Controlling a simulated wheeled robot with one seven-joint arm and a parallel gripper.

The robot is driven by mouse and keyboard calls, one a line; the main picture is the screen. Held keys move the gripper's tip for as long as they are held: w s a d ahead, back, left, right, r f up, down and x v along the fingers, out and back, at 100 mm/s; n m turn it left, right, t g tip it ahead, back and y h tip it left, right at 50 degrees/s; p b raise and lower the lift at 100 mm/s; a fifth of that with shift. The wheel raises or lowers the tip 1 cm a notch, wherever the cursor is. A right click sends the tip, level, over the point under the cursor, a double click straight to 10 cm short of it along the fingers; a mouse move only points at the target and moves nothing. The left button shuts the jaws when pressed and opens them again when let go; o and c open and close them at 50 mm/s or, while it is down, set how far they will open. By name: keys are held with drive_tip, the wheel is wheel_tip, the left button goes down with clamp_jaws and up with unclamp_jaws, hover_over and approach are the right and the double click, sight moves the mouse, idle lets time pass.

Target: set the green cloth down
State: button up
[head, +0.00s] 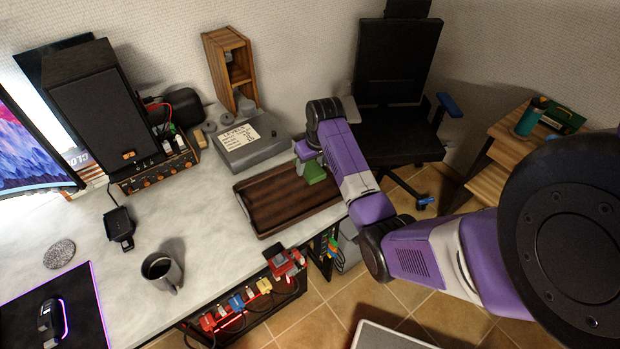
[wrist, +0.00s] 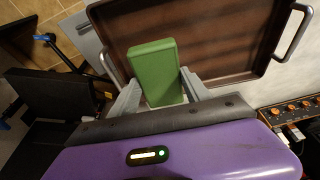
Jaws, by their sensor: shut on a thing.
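The green cloth (head: 314,172) is a folded block at the end of my arm in the head view. It also shows in the wrist view (wrist: 155,72), upright between the two grey fingers. My gripper (wrist: 157,95) is shut on it. In the head view my gripper (head: 306,160) is over the back right part of the brown wooden tray (head: 262,218). The tray also fills the top of the wrist view (wrist: 228,45), with a metal handle at each side. I cannot tell whether the cloth touches the tray.
A grey box with a paper label (head: 250,140) stands behind the tray. A dark mug (head: 161,271) stands front left on the white desk (head: 190,235). A black office chair (head: 395,90) is behind my arm. The tray's visible floor is clear.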

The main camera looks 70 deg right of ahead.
drive_tip(key=shift+f, duration=3.5)
drive_tip(key=o, duration=1.3)
drive_tip(key=shift+f, duration=0.1)
